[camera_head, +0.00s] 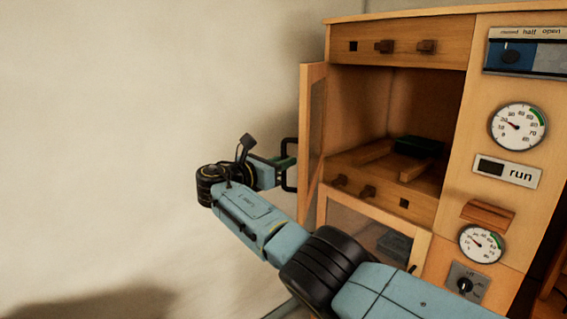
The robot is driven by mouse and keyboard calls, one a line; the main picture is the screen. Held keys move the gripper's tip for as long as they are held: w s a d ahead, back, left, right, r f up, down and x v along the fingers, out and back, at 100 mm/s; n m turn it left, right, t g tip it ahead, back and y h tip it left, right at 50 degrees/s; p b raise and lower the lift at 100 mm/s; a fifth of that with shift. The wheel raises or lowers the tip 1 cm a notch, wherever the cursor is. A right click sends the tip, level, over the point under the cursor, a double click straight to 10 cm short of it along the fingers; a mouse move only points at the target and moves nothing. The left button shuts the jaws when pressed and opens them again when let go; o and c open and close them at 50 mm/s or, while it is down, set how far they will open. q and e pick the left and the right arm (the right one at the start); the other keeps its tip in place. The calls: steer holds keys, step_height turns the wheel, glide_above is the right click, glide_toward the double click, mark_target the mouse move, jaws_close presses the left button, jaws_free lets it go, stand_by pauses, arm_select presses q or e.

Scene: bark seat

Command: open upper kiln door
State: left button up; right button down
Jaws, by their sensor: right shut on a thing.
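The upper kiln door (311,140) is a light wooden frame with a pane. It stands swung open at the left side of the kiln, nearly edge-on to me. Its black bracket handle (290,180) sticks out on the outer, left face. My right gripper (286,162) reaches across from the lower right and is shut on this handle; its fingertips are partly hidden there. The upper chamber (414,95) is exposed, with wooden rails and a dark green tray (418,146) inside. My left gripper is not in view.
Below is a shut lower door (345,226) with a pane. A plain wall stands behind; the room left of the door is free.

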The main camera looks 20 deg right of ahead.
steer(key=c, duration=1.8)
jaws_free()
steer(key=shift+f, duration=0.1)
steer(key=b+v, duration=0.2)
steer(key=v, duration=1.1)
steer(key=shift+a, duration=0.15)
steer(key=shift+c, duration=0.5)
